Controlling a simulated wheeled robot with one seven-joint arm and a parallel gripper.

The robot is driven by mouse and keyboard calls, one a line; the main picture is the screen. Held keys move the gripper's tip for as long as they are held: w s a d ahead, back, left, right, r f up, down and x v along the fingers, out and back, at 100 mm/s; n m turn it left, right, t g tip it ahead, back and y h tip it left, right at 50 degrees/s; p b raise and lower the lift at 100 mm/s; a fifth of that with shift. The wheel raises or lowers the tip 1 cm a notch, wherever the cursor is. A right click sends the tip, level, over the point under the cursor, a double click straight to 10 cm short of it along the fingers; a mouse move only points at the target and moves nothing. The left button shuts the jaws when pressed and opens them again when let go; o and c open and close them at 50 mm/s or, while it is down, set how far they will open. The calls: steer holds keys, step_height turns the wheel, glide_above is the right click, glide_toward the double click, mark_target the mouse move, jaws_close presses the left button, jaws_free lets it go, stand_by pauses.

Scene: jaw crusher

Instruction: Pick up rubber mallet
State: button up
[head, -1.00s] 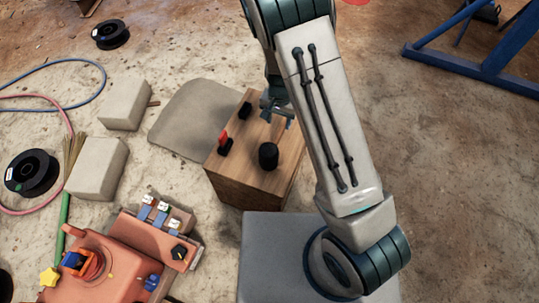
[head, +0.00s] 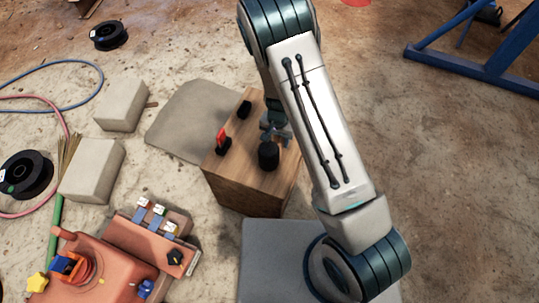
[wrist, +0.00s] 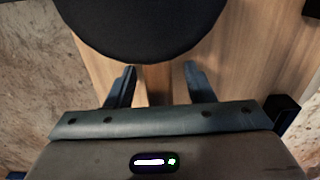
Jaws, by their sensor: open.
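The rubber mallet's black round head (head: 268,157) stands on top of a wooden box (head: 225,165) in the head view. In the wrist view the head (wrist: 145,25) fills the top centre, and a darker wooden strip, seemingly its handle (wrist: 157,84), shows between the fingers. My gripper (head: 275,133) is just behind the head in the head view. In the wrist view my gripper (wrist: 158,75) is open, with one finger on each side of the strip and no visible grip on it. The handle is mostly hidden in the head view.
A red-and-black piece (head: 222,142) and a small black block (head: 244,109) also sit on the box. An orange machine (head: 100,270) is at the lower left. Pale blocks (head: 92,170), a black spool (head: 27,174) and hoses lie at left. A blue frame (head: 470,65) stands at upper right.

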jaws_close()
steer(key=shift+r, duration=0.15)
